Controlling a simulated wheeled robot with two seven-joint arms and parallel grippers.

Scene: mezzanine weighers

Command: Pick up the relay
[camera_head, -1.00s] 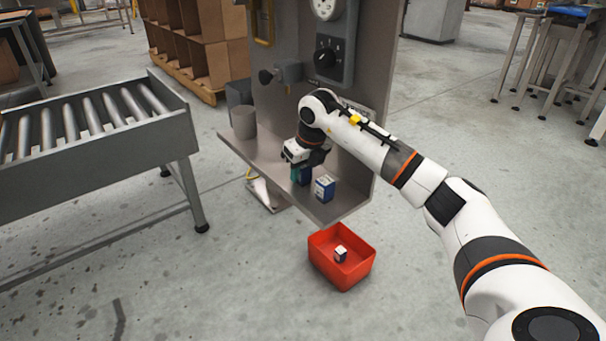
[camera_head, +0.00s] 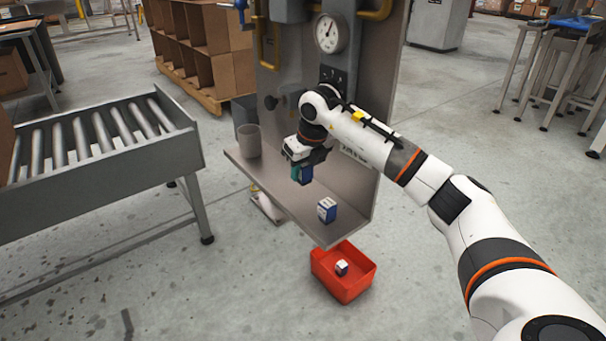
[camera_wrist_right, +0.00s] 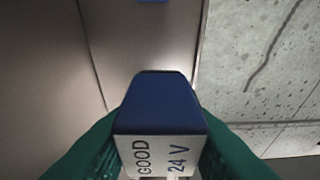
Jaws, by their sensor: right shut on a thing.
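The relay (camera_wrist_right: 160,105) is a blue box with a white label reading "GOOD" and "24 V" in the right wrist view. It sits between the green fingers of my right gripper (camera_head: 301,173), which is shut on it. In the head view the held relay (camera_head: 306,175) shows as a small dark blue block above the grey shelf (camera_head: 280,199), apparently clear of it. A second blue and white box (camera_head: 327,210) stands on the shelf, nearer its front right corner. A third small box (camera_head: 341,267) lies in the red bin. My left gripper is not in view.
A grey cup (camera_head: 249,141) stands at the shelf's left end. The grey upright panel (camera_head: 361,200) with a gauge (camera_head: 330,34) rises behind the shelf. The red bin (camera_head: 344,291) is below the shelf's front corner. A roller conveyor (camera_head: 110,170) stands at left.

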